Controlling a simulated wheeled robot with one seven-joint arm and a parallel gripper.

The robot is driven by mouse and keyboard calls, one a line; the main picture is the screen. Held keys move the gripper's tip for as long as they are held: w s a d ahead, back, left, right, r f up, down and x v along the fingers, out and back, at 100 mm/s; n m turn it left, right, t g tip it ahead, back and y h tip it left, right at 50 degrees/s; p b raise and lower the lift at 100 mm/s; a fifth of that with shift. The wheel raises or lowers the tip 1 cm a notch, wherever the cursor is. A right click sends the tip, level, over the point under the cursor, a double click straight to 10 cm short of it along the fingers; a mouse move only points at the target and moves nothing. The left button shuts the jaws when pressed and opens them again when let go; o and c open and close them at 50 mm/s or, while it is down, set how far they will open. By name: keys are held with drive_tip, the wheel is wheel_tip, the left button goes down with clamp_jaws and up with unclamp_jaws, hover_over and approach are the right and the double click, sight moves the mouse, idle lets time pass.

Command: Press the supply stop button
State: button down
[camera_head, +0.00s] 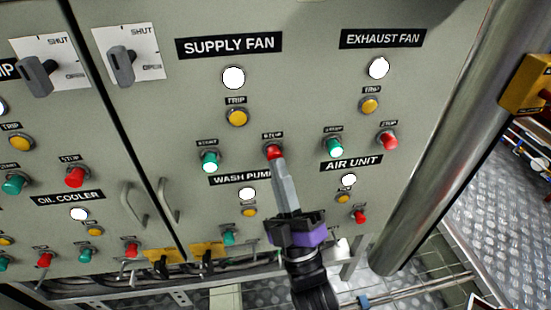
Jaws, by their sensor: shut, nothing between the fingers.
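The supply fan group is at the upper middle of the panel, under the "SUPPLY FAN" label (229,45). Its red stop button (273,151) sits below a small stop label, at the right of the green start button (210,161). My gripper (277,161) is shut and empty. Its fingertips overlap the lower part of the red stop button in the picture. I cannot tell whether they touch it. The yellow trip lamp (237,117) and a white lamp (233,77) are above.
The exhaust fan's green button (334,147) and red button (388,140) are to the right. Wash pump and air unit controls lie below. Door handles (168,201) stick out at the left. A thick metal pipe (433,130) stands at the right.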

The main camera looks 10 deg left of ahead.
drive_tip(key=shift+w, duration=0.2)
idle(0.6)
drive_tip(key=shift+s+d, duration=0.2)
drive_tip(key=shift+s, duration=0.65)
drive_tip(key=s, duration=0.2)
drive_tip(key=s+d+p, duration=0.1)
drive_tip(key=s, duration=0.2)
drive_tip(key=shift+d, duration=0.2)
idle(0.6)
